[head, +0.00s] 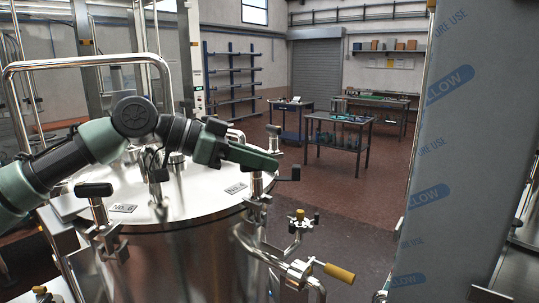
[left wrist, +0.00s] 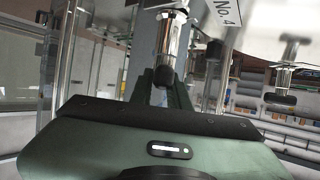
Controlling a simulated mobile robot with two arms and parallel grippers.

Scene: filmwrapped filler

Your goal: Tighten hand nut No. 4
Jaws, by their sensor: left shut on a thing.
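Hand nut No. 4 (head: 257,186) is an upright metal post with a dark handle at the right edge of the steel tank lid (head: 185,190). My left gripper (head: 270,158) reaches over the lid from the left and is shut at the top of this nut. In the left wrist view the nut's shiny stem with a black end (left wrist: 168,52) lies between the fingers (left wrist: 168,90), beside the label "No. 4" (left wrist: 228,12). The exact grip contact is partly hidden. My right gripper is not in view.
Another hand nut (head: 95,192) with a black handle stands by the label "No. 6" (head: 122,208). A metal pipe rail (head: 90,62) arches over the lid. A valve with a yellow handle (head: 338,272) juts out at front right. A film-wrapped column (head: 430,170) stands at right.

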